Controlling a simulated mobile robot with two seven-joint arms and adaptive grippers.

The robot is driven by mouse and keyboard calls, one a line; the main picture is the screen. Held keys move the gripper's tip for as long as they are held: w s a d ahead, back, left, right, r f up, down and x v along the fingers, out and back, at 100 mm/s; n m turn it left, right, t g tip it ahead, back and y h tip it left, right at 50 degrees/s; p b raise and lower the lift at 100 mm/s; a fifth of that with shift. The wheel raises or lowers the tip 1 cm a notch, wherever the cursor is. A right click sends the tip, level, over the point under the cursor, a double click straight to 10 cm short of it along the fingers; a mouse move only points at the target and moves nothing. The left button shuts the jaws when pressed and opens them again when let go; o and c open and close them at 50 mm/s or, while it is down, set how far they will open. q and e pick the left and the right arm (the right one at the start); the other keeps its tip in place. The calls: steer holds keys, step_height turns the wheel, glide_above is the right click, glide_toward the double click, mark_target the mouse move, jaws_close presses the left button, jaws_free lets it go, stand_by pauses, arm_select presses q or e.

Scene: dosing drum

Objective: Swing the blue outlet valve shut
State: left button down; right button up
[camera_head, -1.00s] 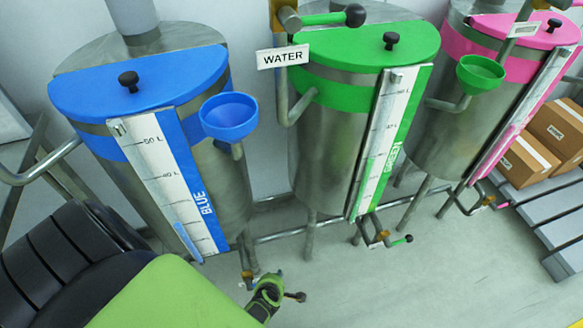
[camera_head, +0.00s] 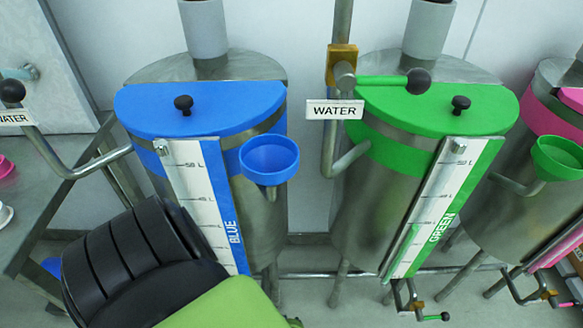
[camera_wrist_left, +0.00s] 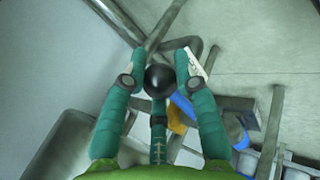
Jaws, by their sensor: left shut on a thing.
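The blue drum (camera_head: 210,110) stands left of centre in the head view, with a blue lid and a BLUE level scale. Its outlet valve is hidden there behind my green and black left arm. In the left wrist view, my left gripper (camera_wrist_left: 157,78) has its teal fingers on either side of a black ball knob (camera_wrist_left: 160,81) and is shut on it. A blue lever piece (camera_wrist_left: 184,104) and a brass-coloured valve part (camera_wrist_left: 177,120) show just behind the knob, partly covered by a finger. My right gripper is in neither view.
The green drum (camera_head: 410,150) stands to the right, its green-handled outlet valve (camera_head: 435,317) low in front. A blue funnel (camera_head: 269,154) projects from the blue drum. Metal legs and pipes (camera_wrist_left: 205,58) surround the gripper near the floor.

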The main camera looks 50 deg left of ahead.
arm_select(q)
steer(key=shift+d, duration=0.1)
steer(key=c, duration=1)
jaws_free()
steer(key=shift+f, duration=0.1)
steer(key=shift+o, duration=0.3)
steer(key=shift+w, duration=0.1)
